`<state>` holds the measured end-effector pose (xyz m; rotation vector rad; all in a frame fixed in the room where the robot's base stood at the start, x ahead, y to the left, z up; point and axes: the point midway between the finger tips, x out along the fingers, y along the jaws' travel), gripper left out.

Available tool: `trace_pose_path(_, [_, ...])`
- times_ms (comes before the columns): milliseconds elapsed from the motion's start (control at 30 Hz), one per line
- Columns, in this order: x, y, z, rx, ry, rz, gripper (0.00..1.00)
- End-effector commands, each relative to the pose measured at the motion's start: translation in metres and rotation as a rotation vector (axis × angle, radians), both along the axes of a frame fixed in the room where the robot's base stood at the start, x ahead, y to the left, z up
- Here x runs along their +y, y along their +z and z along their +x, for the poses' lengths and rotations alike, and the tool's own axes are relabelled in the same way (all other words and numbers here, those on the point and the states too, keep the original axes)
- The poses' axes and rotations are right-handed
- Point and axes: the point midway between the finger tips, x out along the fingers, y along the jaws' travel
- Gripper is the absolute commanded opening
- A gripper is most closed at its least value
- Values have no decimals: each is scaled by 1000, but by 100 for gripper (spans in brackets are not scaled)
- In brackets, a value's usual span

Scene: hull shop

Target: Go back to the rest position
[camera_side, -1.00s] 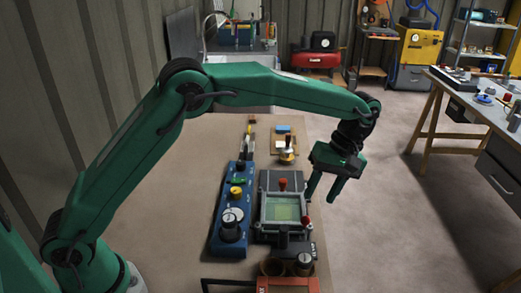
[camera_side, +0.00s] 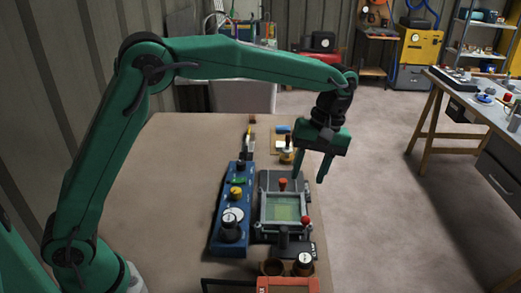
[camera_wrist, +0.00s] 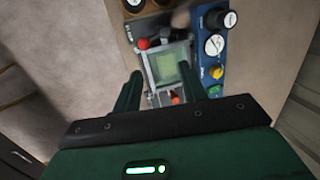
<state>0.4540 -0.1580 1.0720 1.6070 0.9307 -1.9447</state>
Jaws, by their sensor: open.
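My gripper (camera_side: 310,170) is green with two fingers spread apart and nothing between them. In the side view it hangs above the right rear part of the bench, over the far end of a grey device with a green screen (camera_side: 284,207). In the wrist view my gripper (camera_wrist: 166,82) points down, and the screen device (camera_wrist: 168,66) shows between its fingers. The fingers look apart from the device, though the exact height is hard to judge.
A blue control box (camera_side: 231,226) with knobs stands left of the screen device. A red-orange box (camera_side: 288,286) is at the near edge. Small tools (camera_side: 250,141) lie behind. A wooden-legged workbench (camera_side: 436,128) stands at the right. The left of the table (camera_side: 165,190) is clear.

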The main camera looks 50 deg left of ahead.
Motion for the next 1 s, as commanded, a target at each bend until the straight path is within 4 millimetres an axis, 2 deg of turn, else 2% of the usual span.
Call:
trace_pose_path(200, [29,31,-22,-83,-99,-55,42])
trace_pose_path(500, [65,60,-59,-198,-243,-103,42])
trace_pose_path(733, [89,74,-91,-292,-356,-117,42])
trace_pose_path(1000, [114,80,-132,-399,-491,-108,42])
